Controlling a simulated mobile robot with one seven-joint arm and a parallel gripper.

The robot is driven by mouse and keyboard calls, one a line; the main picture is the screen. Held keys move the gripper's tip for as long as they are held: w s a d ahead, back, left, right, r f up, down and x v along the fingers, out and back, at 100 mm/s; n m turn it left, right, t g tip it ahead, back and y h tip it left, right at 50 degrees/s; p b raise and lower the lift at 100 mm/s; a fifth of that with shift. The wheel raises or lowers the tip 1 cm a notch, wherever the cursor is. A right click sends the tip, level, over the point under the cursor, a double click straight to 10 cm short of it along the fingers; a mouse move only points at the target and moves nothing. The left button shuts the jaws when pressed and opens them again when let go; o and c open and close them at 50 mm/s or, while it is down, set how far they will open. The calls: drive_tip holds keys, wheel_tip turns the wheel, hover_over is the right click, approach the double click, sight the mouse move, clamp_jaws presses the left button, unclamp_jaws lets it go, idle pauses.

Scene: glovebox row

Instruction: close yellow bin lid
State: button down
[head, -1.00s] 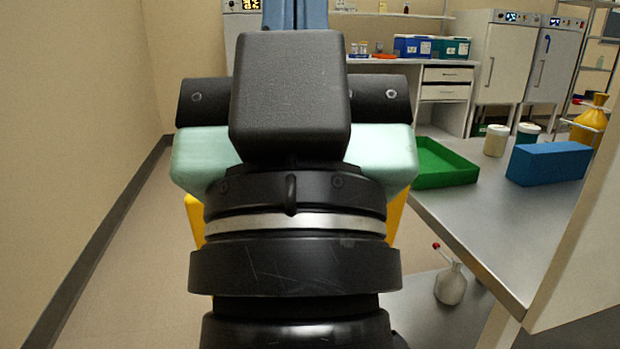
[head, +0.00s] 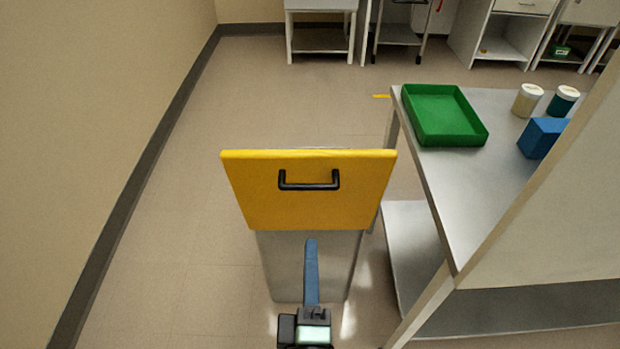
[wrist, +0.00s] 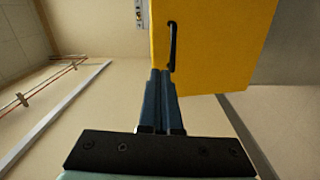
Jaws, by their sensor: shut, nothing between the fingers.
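The yellow bin lid (head: 308,205) stands raised in the middle of the head view, its wide top edge nearer the camera. A black handle (head: 308,186) is on the face towards me, near that top edge. The grey bin body (head: 350,262) shows below the lid; its opening is hidden. My gripper (head: 311,242) is shut and empty on the near side, its blue fingers appearing just below the lid. In the wrist view the lid (wrist: 215,55) fills the upper right. The handle (wrist: 172,45) lies just past my fingertips (wrist: 163,72); I cannot tell whether they touch.
A metal bench stands right of the bin, with a green tray (head: 440,118), a white jar (head: 528,100), a teal jar (head: 562,102) and a blue box (head: 542,138). A pale panel (head: 540,230) is at the near right. Floor left of the bin is clear to the wall.

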drive_tip(key=w+f+n, duration=0.1)
drive_tip(key=w+f, duration=0.1)
drive_tip(key=w, duration=1)
drive_tip(key=shift+f+g+b, duration=0.15)
drive_tip(key=shift+g+b, duration=0.15)
drive_tip(key=shift+w, duration=0.1)
